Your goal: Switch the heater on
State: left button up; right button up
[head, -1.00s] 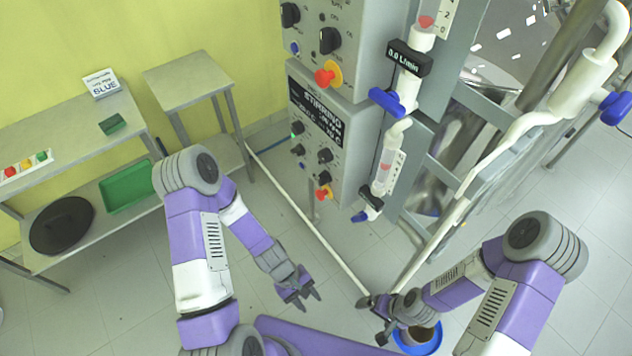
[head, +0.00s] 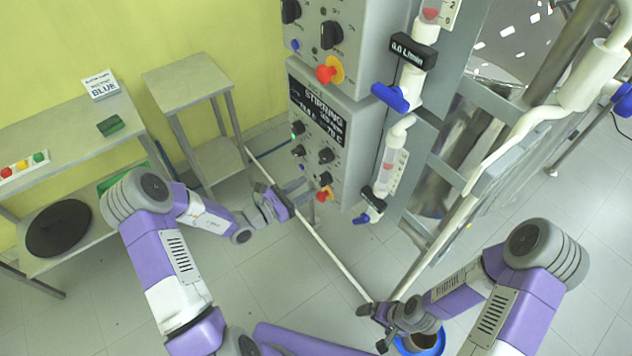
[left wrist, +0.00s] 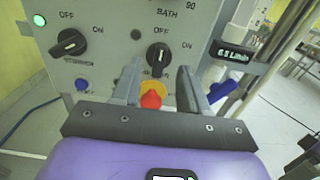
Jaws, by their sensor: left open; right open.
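The lower grey control box (head: 345,95) has several black knobs and a red stop button (head: 325,194) with a yellow collar. In the left wrist view its panel (left wrist: 110,60) shows a left OFF/ON knob (left wrist: 68,42) with a green light and, under the word BATH, a right OFF/ON knob (left wrist: 158,55). No heater label is readable. My left gripper (head: 287,198) is open and faces this panel, apart from it. In the left wrist view its fingers (left wrist: 160,80) flank the right knob and the red button (left wrist: 151,95). My right gripper (head: 372,325) is open, low in front.
An upper box (head: 330,45) with knobs sits above. Flow meters with blue valves (head: 390,97) stand right of the boxes. A blue dish (head: 422,345) is beside my right gripper. A small table (head: 187,77) and a shelf (head: 60,120) stand left.

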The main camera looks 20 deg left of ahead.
aim_at(320, 179)
pick_arm(q)
jog(key=x, duration=0.4)
jog(key=shift+w+d, duration=0.25)
jog(key=shift+d, duration=0.1)
jog(key=shift+c, duration=0.2)
grip_shut()
